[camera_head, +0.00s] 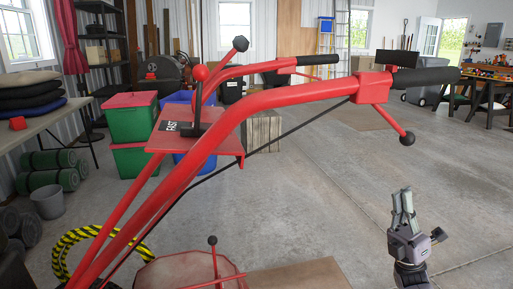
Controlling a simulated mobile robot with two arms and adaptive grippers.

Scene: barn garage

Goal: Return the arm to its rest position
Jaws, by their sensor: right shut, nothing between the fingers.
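My right gripper (404,205) is at the lower right of the head view, pointing up above the concrete floor. Its two fingers are together with nothing between them. It stands apart from the red handlebar machine, to the right of it. My left gripper does not show in this view.
A red machine with long handlebars (225,120) crosses close in front of me. Green bins with red lids (130,120) and a table with cushions (40,115) stand at left. A workbench (490,90) is at the far right. Open concrete floor (340,180) lies in the middle.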

